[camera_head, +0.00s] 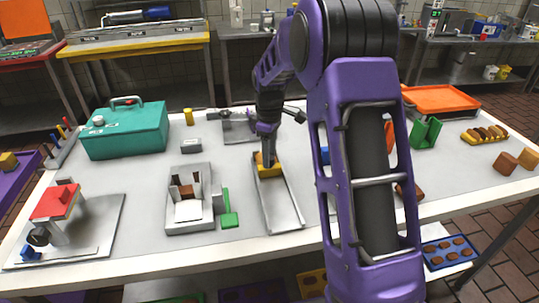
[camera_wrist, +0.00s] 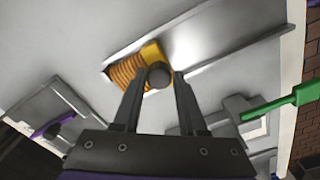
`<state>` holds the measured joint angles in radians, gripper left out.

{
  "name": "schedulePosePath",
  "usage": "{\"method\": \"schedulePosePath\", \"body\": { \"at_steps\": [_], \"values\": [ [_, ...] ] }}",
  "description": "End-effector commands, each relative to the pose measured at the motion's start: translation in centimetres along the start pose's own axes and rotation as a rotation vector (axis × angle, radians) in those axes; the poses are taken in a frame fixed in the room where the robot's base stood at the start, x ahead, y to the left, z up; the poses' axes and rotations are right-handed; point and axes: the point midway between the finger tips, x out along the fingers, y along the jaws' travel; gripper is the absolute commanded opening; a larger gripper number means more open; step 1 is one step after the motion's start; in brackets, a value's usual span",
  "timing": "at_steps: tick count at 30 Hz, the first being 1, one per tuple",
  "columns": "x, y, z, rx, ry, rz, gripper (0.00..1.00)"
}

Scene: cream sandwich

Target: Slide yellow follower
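The yellow follower (camera_head: 268,170) sits at the far end of a grey metal channel (camera_head: 282,214) on the table. In the wrist view the follower (camera_wrist: 152,53) has a round dark knob (camera_wrist: 160,75), and ridged orange-brown pieces (camera_wrist: 126,73) lie beside it. My gripper (camera_wrist: 160,80) has one finger on each side of the knob, with the knob filling the gap between the fingertips. In the head view my gripper (camera_head: 267,150) comes down onto the follower from above, and its fingertips are too small to make out there.
A grey fixture (camera_head: 188,213) with a brown piece and a green-handled tool (camera_head: 229,210) stand left of the channel. A teal box (camera_head: 125,130) is at the back left, a red-topped press (camera_head: 54,202) at the front left. The channel's near part is empty.

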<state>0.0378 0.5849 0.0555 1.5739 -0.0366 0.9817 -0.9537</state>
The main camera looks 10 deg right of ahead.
Motion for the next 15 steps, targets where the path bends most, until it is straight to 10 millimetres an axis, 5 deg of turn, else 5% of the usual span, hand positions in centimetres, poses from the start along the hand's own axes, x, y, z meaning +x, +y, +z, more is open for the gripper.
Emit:
{"method": "schedulePosePath", "body": {
  "at_steps": [4,15],
  "values": [
    [-0.01,-0.03,0.0,0.0,0.0,0.0,0.67],
    [-0.56,-0.01,0.01,0.0,0.0,0.0,0.67]
  ]
}}
